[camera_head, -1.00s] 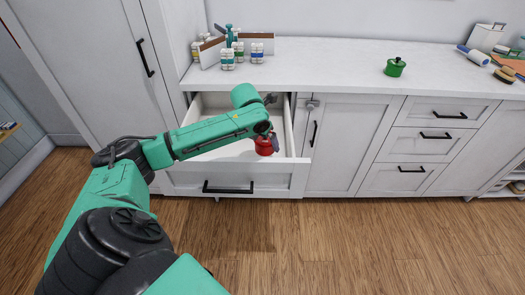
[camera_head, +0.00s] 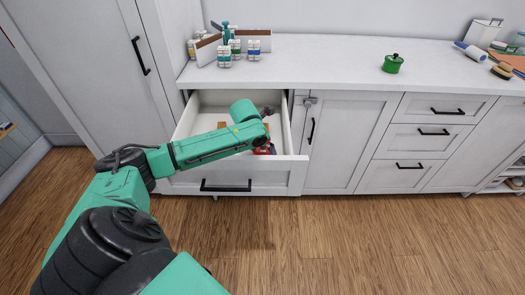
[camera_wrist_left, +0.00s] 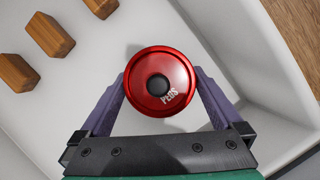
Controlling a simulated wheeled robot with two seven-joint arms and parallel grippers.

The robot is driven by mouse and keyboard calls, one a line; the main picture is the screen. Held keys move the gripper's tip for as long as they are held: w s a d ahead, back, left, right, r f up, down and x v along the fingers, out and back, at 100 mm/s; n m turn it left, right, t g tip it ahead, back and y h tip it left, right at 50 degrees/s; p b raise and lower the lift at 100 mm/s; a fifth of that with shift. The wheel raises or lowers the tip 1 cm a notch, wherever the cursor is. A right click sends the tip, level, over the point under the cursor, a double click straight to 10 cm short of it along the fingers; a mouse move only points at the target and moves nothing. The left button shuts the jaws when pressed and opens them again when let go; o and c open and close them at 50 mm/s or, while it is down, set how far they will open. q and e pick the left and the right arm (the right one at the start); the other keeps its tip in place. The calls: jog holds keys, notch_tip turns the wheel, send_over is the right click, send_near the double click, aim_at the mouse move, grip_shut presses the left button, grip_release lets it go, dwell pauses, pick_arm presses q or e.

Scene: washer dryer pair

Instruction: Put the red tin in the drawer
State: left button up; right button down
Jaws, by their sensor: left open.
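The red tin (camera_wrist_left: 165,62), round with a black knob on its lid, is inside the open drawer in the left wrist view. In the head view only a little of the red tin (camera_head: 265,149) shows beside my arm. My left gripper (camera_wrist_left: 160,88) is open, with a purple finger on each side of the tin. I cannot tell whether the fingers touch it or whether it rests on the drawer floor. The white drawer (camera_head: 284,174) is pulled out below the counter. My right gripper is not in view.
Several wooden blocks (camera_wrist_left: 50,35) lie in the drawer to the left of the tin. A green pot (camera_head: 393,64) and several small jars (camera_head: 254,48) stand on the white counter (camera_head: 320,62). The closed drawers at right and the floor are clear.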

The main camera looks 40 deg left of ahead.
pick_arm(q)
jog(key=v, duration=1.2)
jog(key=shift+p, duration=0.45)
